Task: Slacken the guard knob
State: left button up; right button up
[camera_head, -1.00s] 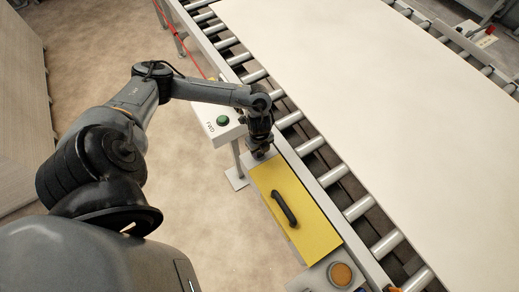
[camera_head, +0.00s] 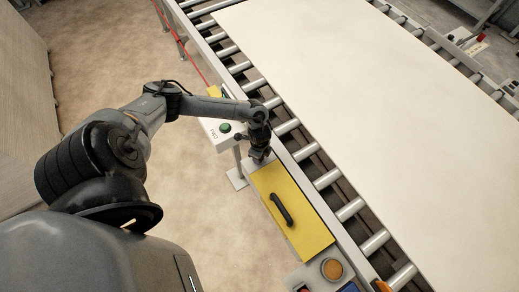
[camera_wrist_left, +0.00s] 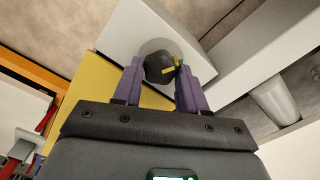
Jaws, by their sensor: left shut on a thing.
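The guard knob (camera_wrist_left: 160,70) is dark, with a yellow mark on its face, and sits on a round grey base on a light plate. It shows in the left wrist view between the purple fingers of my left gripper (camera_wrist_left: 158,78), which is shut on it. In the head view my left gripper (camera_head: 259,156) reaches down at the far end of the yellow guard (camera_head: 302,222), and hides the knob there. The guard has a black handle (camera_head: 281,209) and lies flat along the conveyor's side. My right gripper is not in view.
A roller conveyor (camera_head: 326,178) carries a large pale sheet (camera_head: 350,90). A box with a green button (camera_head: 225,128) stands close beside my left forearm. An orange button (camera_head: 331,269) is at the guard's near end. A red cord (camera_head: 190,62) runs along the conveyor. Open floor lies left.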

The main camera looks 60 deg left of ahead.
pick_arm(q)
jog(key=shift+n+p, duration=0.8)
jog(key=shift+p, duration=0.05)
jog(key=o, duration=1.1)
jog(key=shift+c, duration=0.2)
jog(key=shift+r, duration=0.15)
notch_tip(320, 180, up, 11)
jog(key=p, duration=0.1)
jog(key=shift+f+p, duration=0.2)
jog(key=shift+p, duration=0.1)
